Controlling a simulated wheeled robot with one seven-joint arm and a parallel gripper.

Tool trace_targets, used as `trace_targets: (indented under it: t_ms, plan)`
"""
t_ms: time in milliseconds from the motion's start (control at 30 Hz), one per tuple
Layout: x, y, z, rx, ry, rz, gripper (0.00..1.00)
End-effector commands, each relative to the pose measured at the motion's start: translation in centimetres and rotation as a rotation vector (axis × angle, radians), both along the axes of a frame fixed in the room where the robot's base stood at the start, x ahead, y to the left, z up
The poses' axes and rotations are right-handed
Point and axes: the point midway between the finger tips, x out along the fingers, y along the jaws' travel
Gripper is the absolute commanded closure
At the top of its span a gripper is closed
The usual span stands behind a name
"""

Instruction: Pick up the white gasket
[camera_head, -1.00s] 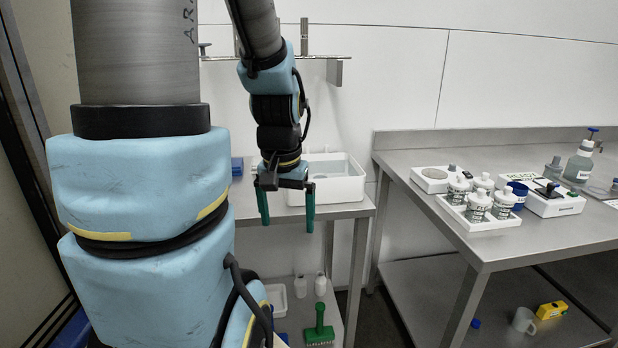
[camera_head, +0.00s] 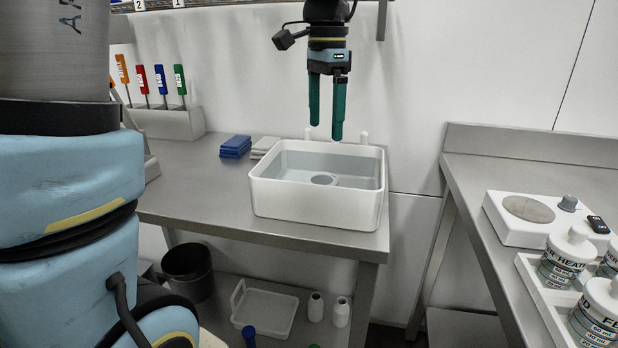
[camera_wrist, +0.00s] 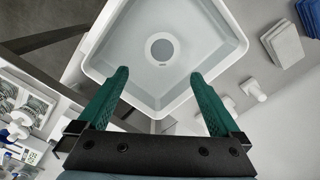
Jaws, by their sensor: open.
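A white tub (camera_head: 315,203) stands on the steel table. A round pale ring with a grey centre (camera_head: 324,179) shows on its floor; it also shows near the middle of the tub in the wrist view (camera_wrist: 162,48). It may be the white gasket, but I cannot tell it from a drain. My gripper (camera_head: 326,135) hangs fingers down over the tub's back part, above the rim. Its two green fingers are apart with nothing between them. In the wrist view the fingertips (camera_wrist: 159,76) reach over the tub's near edge, apart from the ring.
Folded blue cloths (camera_head: 236,146) and light grey cloths (camera_head: 265,147) lie left of the tub. A rack of coloured-handled tools (camera_head: 160,118) stands further left. White bottles (camera_head: 567,258) stand on the right bench. The table front left of the tub is clear.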

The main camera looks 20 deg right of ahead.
Motion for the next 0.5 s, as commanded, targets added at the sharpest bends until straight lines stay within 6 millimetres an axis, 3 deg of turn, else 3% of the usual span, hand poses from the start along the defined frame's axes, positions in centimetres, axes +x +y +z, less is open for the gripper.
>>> trace_targets:
  t_ms: [500]
  plan:
    - [-0.1,-0.2,-5.5,0.001,0.001,-0.014,0.0]
